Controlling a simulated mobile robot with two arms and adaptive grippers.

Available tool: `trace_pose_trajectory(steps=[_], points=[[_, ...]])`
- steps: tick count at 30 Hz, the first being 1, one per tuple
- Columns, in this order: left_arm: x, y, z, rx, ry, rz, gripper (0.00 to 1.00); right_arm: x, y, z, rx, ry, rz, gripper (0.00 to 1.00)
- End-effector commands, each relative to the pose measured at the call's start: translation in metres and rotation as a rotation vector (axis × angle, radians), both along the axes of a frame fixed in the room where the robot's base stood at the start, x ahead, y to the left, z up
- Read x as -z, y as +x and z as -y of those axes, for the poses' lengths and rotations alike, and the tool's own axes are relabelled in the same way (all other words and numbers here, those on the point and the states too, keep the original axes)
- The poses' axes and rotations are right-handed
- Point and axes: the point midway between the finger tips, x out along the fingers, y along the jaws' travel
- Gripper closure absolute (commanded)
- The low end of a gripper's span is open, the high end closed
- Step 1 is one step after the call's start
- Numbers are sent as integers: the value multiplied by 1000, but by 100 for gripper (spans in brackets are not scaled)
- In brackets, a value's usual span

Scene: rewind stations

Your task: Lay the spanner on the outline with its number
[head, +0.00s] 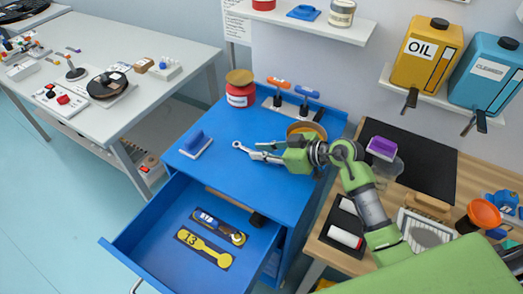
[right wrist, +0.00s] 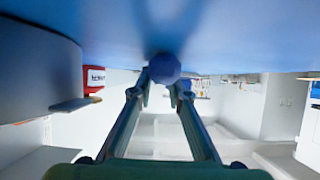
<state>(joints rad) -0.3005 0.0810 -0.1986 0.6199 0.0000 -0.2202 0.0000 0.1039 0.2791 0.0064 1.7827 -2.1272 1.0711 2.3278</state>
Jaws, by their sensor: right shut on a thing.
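The open drawer (head: 165,222) holds a yellow spanner outline (head: 204,249) with a number that looks like 13. Beside it lies a dark numbered outline (head: 210,222) with a spanner-like shape on it.
On the blue cabinet top (head: 230,125) stand a red-labelled jar (head: 240,92), a blue-handled block (head: 196,144) and a tool rack (head: 290,106). An orange round container (head: 306,129) is behind my right gripper. A white table (head: 150,45) is at left.

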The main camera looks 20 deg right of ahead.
Motion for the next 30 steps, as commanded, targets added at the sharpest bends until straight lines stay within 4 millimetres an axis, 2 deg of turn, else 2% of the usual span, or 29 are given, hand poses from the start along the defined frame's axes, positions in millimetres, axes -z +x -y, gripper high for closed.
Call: trace_pose_trajectory(steps=[4, 5, 6, 7, 20, 30], points=[[-2, 0, 0, 0, 0, 1, 75, 1, 0, 0, 0, 1, 1, 100], [-2, 0, 0, 0, 0, 1, 75, 2, 0, 0, 0, 0, 0, 81], [-1, 1, 0, 0, 0, 1, 75, 2, 0, 0, 0, 0, 0, 71], [-1, 1, 0, 0, 0, 1, 75, 2, 0, 0, 0, 0, 0, 67], [1, 1, 1, 1, -1, 1, 75, -2, -3, 3, 1, -2, -1, 67], [5, 1, 1, 1, -1, 2, 75, -33, -44, 45, 2, -4, 0, 67]])
